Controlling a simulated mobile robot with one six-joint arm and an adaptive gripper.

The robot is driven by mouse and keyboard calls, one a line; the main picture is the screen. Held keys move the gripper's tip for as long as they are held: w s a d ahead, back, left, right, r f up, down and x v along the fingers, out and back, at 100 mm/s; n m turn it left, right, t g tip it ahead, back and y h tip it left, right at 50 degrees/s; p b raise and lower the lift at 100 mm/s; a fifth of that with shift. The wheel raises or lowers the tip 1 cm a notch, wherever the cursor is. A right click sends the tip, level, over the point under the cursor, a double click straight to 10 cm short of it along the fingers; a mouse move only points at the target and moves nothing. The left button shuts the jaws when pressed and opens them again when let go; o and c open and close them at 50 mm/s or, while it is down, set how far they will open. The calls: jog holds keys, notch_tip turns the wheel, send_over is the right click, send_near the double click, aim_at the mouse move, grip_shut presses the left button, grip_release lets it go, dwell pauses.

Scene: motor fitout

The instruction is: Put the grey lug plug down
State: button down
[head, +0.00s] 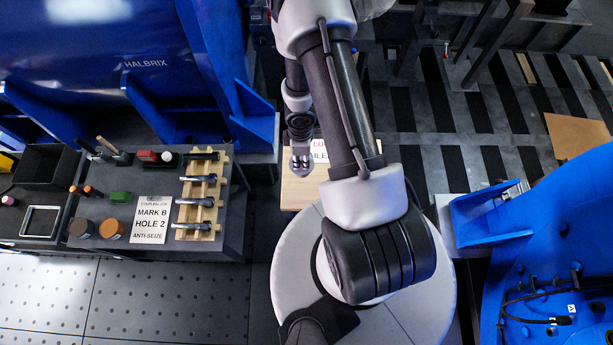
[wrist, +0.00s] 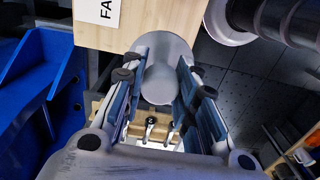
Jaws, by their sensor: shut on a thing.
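The grey lug plug (wrist: 160,82) is a smooth grey rounded piece between the two finger pads of my gripper (wrist: 163,72) in the wrist view. The fingers are shut on it. Its far end overlaps the edge of a pale wooden surface (wrist: 150,30) in that view; I cannot tell whether it touches. In the head view my gripper (head: 301,163) is over or beside a pale wooden piece (head: 291,194) with a partly covered white and red label. The plug cannot be made out there.
A dark bench (head: 236,190) at left holds a wooden rack (head: 181,215) with several metal pieces, a white card (head: 150,218), pots and a black bin (head: 45,168). Blue machine frames stand at upper left (head: 130,60) and right (head: 560,210). Open floor lies at lower left.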

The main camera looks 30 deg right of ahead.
notch_tip(320, 180, down, 15)
jog(key=b, duration=1.3)
jog(key=shift+b, duration=0.4)
jog(key=shift+r, duration=0.15)
jog(key=c, duration=1.3)
grip_release()
